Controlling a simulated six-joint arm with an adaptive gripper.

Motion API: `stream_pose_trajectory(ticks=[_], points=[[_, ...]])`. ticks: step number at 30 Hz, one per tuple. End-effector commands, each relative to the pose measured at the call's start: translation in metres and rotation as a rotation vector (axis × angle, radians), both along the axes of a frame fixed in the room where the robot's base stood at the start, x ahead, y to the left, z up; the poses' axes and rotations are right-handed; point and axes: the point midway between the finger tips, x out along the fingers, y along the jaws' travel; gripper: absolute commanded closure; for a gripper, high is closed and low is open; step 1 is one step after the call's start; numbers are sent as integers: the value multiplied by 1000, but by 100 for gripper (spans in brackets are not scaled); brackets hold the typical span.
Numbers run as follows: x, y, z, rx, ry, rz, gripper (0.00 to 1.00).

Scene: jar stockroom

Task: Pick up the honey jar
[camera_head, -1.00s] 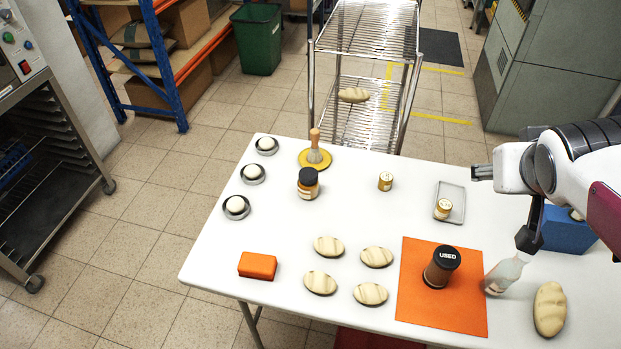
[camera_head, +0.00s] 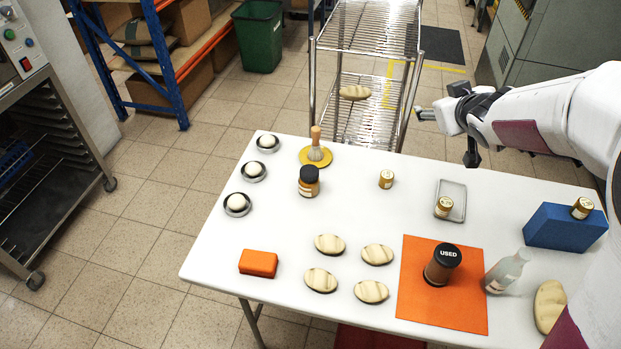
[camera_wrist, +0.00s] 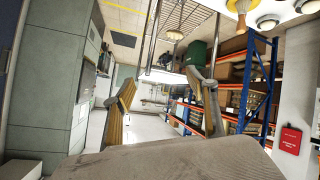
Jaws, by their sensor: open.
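An amber jar with a black lid (camera_head: 309,182) and a pale label stands upright on the white table, left of centre. Small gold-lidded jars also stand about: one on the bare table (camera_head: 387,179), one on a small grey tray (camera_head: 452,189) and one on a blue block (camera_head: 565,228). The labels are too small to read, so I cannot tell which holds honey. My gripper (camera_head: 447,136) is open and empty, raised near the table's far edge, right of the amber jar and apart from it. Its spread fingers show in the wrist view (camera_wrist: 165,95), with nothing between them.
A brush on a yellow disc (camera_head: 315,157) stands just behind the amber jar. Dough balls in dishes (camera_head: 253,171) line the left edge. Loaves, an orange block (camera_head: 258,263), a USED container (camera_head: 443,265) on an orange mat and a bottle (camera_head: 505,271) stand nearer. A wire cart (camera_head: 368,50) stands behind.

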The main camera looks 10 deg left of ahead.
Motion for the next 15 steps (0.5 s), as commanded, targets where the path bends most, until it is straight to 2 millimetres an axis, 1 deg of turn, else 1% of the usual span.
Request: stream_pose_trajectory(ticks=[1, 6, 12, 15], points=[[8, 8, -9, 2, -2, 26, 42], [29, 36, -33, 21, -17, 123, 42], [47, 70, -65, 52, -25, 242, 42], [52, 88, -82, 72, -25, 302, 42]])
